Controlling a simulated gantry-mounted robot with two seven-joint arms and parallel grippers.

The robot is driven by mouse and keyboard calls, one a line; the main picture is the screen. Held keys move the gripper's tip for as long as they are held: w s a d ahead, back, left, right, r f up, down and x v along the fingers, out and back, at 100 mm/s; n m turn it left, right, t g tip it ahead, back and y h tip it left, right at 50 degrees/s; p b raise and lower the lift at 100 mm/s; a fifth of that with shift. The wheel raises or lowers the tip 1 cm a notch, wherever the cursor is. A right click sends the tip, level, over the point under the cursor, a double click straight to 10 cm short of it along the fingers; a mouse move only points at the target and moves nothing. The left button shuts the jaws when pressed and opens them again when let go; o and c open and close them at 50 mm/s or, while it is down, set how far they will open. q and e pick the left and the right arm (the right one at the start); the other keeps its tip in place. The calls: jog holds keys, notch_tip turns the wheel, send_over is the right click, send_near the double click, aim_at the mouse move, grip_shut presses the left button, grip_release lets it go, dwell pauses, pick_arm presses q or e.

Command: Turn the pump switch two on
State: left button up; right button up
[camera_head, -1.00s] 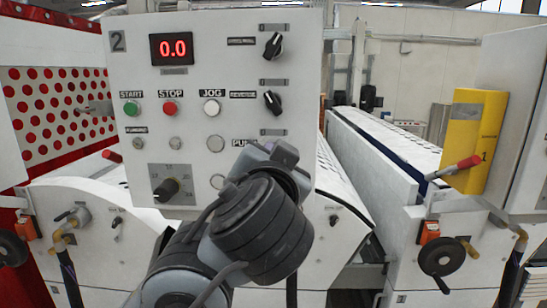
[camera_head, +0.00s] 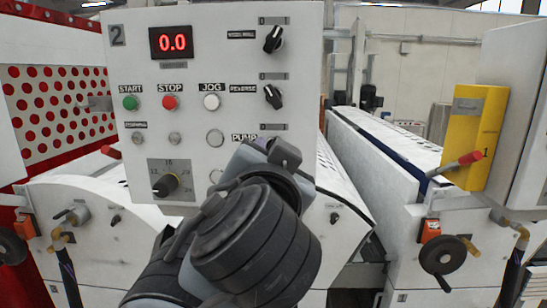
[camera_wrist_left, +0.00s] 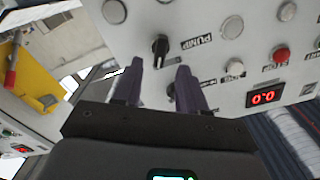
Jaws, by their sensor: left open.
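The control panel (camera_head: 215,60) carries several black rotary switches. A black switch (camera_wrist_left: 160,46) beside the PUMP label (camera_wrist_left: 197,42) shows in the left wrist view, where the panel appears upside down. In the head view the PUMP label (camera_head: 244,138) shows in part, and my left arm hides the switch beside it. My left gripper (camera_wrist_left: 158,66) is open, with its two fingers pointing at the panel. The pump switch appears between and just beyond the fingertips, with no visible contact. Another black knob shows partly behind the right-hand finger. My right gripper is not in view.
The red display (camera_head: 172,43) reads 0.0. START (camera_head: 130,102), STOP (camera_head: 170,102) and JOG (camera_head: 211,102) buttons sit left of the upper switches (camera_head: 273,39). A speed dial (camera_head: 166,185) is lower left. A yellow box (camera_head: 475,130) with a red-tipped lever stands at the right.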

pick_arm(q)
jog(key=s+b, duration=0.1)
jog(key=s, duration=0.6)
jog(key=shift+a+b, duration=0.2)
jog(key=shift+b, duration=0.1)
